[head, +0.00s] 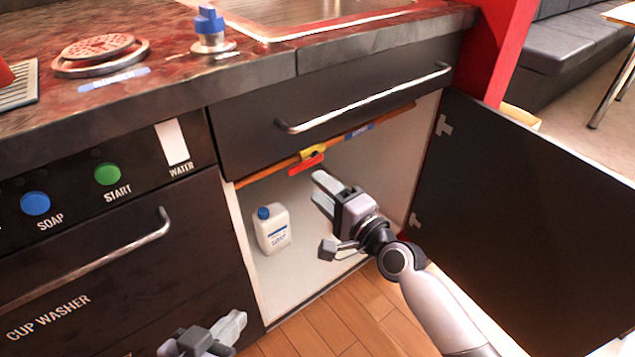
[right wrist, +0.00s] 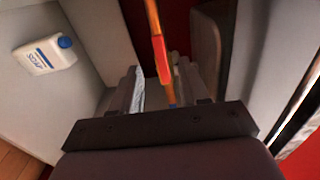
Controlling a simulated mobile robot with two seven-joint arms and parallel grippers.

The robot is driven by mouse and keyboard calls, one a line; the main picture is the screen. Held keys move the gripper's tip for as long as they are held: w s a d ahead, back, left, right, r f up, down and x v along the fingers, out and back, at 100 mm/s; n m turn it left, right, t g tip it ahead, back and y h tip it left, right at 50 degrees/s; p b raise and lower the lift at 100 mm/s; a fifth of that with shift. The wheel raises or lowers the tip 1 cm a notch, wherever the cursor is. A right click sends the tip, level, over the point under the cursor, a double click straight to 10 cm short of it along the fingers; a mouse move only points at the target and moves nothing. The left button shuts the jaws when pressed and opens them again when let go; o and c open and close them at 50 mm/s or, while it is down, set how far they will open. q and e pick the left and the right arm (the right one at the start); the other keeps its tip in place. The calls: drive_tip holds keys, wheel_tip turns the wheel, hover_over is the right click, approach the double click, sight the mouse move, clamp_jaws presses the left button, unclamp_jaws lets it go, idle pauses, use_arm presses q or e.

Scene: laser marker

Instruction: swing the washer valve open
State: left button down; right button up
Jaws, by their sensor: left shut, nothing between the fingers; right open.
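The washer valve has a yellow body (head: 313,152) and a red handle (head: 304,165). It sits on a copper pipe (head: 262,173) at the top of the open cabinet under the sink. The handle appears to lie roughly along the pipe. My right gripper (head: 320,190) is open and empty inside the cabinet opening, below and slightly right of the handle in the head view. In the right wrist view the red handle (right wrist: 163,68) shows ahead between the two fingers (right wrist: 157,88), apart from them as far as I can tell. My left gripper (head: 238,322) is shut and empty, low before the cup washer.
A white bottle with a blue cap (head: 273,230) stands on the cabinet floor at left; it also shows in the right wrist view (right wrist: 45,55). The dark cabinet door (head: 530,215) stands open at right. A drawer with a bar handle (head: 365,98) overhangs the valve.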

use_arm(q)
drive_tip(key=shift+a+f, duration=0.1)
idle(0.3)
